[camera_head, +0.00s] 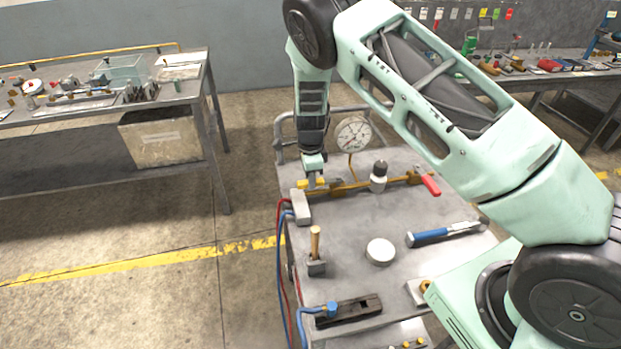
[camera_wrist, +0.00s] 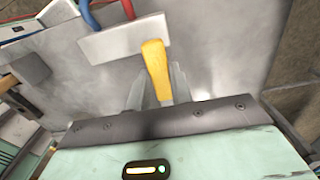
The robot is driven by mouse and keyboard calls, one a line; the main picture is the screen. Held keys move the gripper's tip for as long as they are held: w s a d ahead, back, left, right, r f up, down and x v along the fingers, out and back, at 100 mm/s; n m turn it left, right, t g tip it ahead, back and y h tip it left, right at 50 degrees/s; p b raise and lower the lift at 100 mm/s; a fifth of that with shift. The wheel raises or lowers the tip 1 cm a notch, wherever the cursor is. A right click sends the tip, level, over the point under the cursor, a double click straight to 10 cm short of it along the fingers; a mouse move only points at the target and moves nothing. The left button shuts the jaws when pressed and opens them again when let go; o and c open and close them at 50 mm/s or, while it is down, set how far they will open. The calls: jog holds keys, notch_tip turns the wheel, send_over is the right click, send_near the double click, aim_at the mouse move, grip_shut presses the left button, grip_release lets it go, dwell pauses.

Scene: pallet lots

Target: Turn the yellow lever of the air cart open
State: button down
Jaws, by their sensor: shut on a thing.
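The air cart (camera_head: 345,232) is a grey metal-topped cart in the middle of the head view. Its yellow lever (camera_head: 303,184) is at the cart's back left, close to a grey block with red and blue hoses. In the wrist view the yellow lever (camera_wrist: 156,70) runs from the grey block (camera_wrist: 122,40) down between my fingers. My gripper (camera_head: 314,183) points down at the lever, and its fingers also show in the wrist view (camera_wrist: 158,90). It is shut on the lever. The lever's near end is partly hidden by the fingers.
A cluttered workbench (camera_head: 190,92) stands left, with open floor between.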

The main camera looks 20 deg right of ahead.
jog(key=shift+w, duration=0.15)
jog(key=c, duration=1.2)
grip_release()
jog(key=shift+c, duration=0.2)
notch_tip(320, 180, up, 18)
jog(key=b, duration=0.3)
jog(key=shift+f, duration=0.25)
